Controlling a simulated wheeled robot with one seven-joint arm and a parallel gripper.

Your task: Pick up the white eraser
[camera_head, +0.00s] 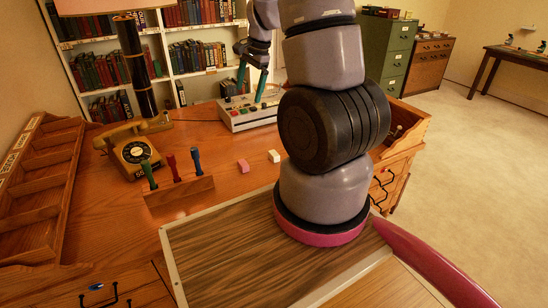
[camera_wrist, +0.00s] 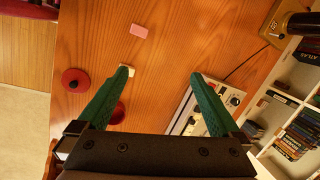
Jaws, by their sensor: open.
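The white eraser (camera_head: 274,156) is a small block on the wooden desk, just right of a pink eraser (camera_head: 243,166). In the wrist view the white eraser (camera_wrist: 131,71) shows at the left fingertip, partly hidden by it. The pink eraser (camera_wrist: 140,30) lies above it there, unobstructed. My gripper (camera_head: 253,98) has green fingers and is up over the far part of the desk, near the grey-beige machine, apart from the white eraser. In the wrist view my gripper (camera_wrist: 160,74) is open, with nothing between the fingers.
The beige machine (camera_head: 243,121) stands at the desk's back. A telephone (camera_head: 138,153) and a wooden stand (camera_head: 180,197) with colored-handled tools are left of the erasers. Two round red objects, one here (camera_wrist: 75,80), show in the wrist view. Bare desk surrounds the erasers.

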